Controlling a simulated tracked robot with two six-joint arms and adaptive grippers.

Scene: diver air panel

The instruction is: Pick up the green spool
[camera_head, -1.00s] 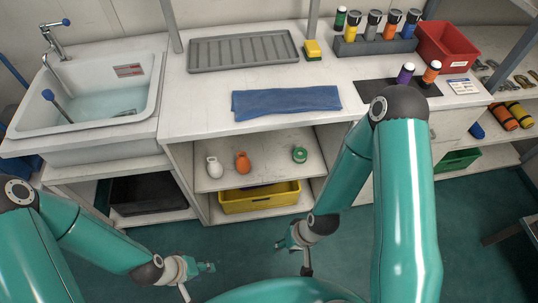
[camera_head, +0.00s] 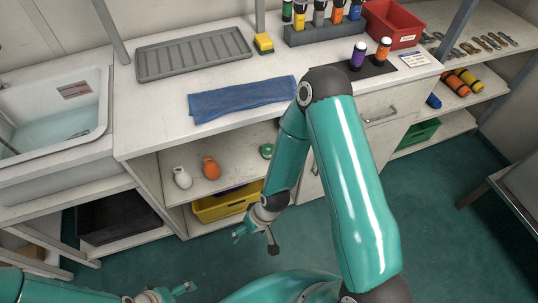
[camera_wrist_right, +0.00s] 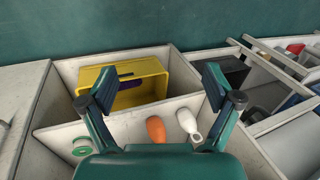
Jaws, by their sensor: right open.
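The green spool (camera_head: 266,151) is on the middle shelf under the counter, partly hidden by my right arm in the head view. In the right wrist view the green spool (camera_wrist_right: 82,147) shows at the lower left, apart from my fingers. My right gripper (camera_head: 255,241) is open and empty, in front of and below that shelf. In the right wrist view its fingers (camera_wrist_right: 160,88) are spread wide, with the spool outside them. My left gripper (camera_head: 162,294) is at the bottom edge of the head view, partly cut off, so its jaw state is unclear.
A yellow bin (camera_head: 228,207) sits below. The countertop (camera_head: 160,112) is above, with a blue towel (camera_head: 242,98). Floor in front is clear.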

